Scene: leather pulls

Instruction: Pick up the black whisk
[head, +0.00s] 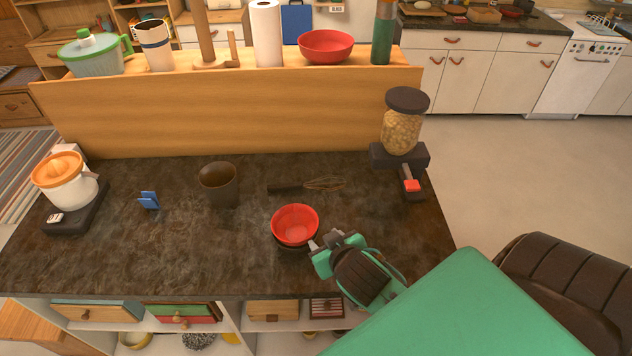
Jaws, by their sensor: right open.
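The whisk (306,186) lies flat on the dark countertop, near the middle. Its dark handle points left and its wire loops point right. My right gripper (320,241) is green and dark and reaches in from the lower right. It is open, with its fingertips beside the right side of a red bowl (295,224). The whisk lies farther back than the gripper, apart from it. My left gripper is not in view.
The red bowl sits over a dark one, between gripper and whisk. A dark cup (219,184) stands left of the whisk. A jar dispenser (402,130) stands at right, an orange-topped juicer (63,181) at far left. A raised wooden ledge (240,110) runs behind. The counter's front left is clear.

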